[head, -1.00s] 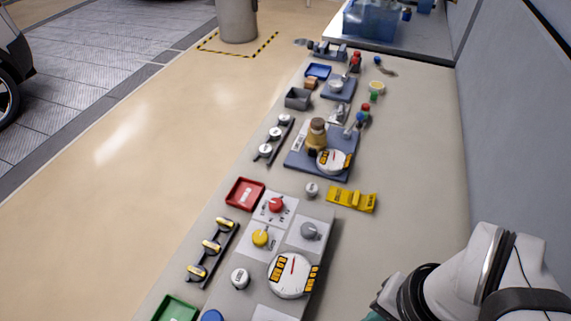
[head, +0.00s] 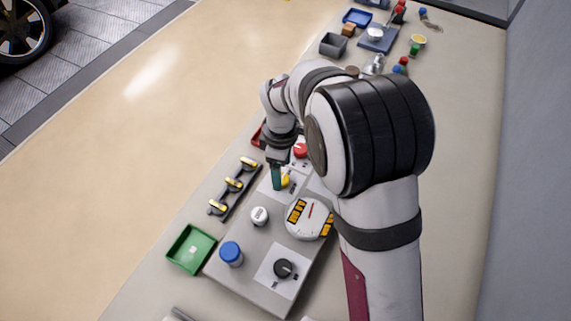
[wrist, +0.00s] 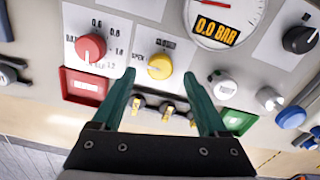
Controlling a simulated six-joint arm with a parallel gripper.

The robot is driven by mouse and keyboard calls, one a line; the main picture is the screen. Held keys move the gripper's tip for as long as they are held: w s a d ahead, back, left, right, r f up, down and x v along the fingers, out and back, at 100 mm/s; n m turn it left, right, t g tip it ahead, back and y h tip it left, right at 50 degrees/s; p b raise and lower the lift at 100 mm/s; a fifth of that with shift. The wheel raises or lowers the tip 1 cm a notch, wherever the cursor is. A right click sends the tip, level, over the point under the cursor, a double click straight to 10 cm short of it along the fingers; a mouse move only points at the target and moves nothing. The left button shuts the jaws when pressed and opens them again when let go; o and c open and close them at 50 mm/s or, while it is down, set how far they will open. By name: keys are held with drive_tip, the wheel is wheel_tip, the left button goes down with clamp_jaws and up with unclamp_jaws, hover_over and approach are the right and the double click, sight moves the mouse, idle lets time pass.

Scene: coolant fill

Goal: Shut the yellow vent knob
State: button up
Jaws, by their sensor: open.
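The yellow vent knob (wrist: 160,66) sits on a white label plate on the grey panel, upper middle in the wrist view, with lettering to its left that seems to read OPEN. In the head view the yellow knob (head: 286,181) shows only partly, beside my fingers. My gripper (wrist: 163,88) is open, its two green fingers apart with the knob lying between and just beyond the tips in the picture. In the head view my gripper (head: 277,180) points down at the panel. I cannot tell whether a finger touches the knob.
A red knob (wrist: 91,48) is left of the yellow one. A gauge (wrist: 225,20) reading 0.0 BAR and a black knob (wrist: 300,39) are to the right. A white cap (wrist: 222,85), red tray (wrist: 84,86), green tray (head: 190,249) and blue cap (head: 231,253) are nearby.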

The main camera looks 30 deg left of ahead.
drive_tip(key=shift+f, duration=1.45)
clamp_jaws()
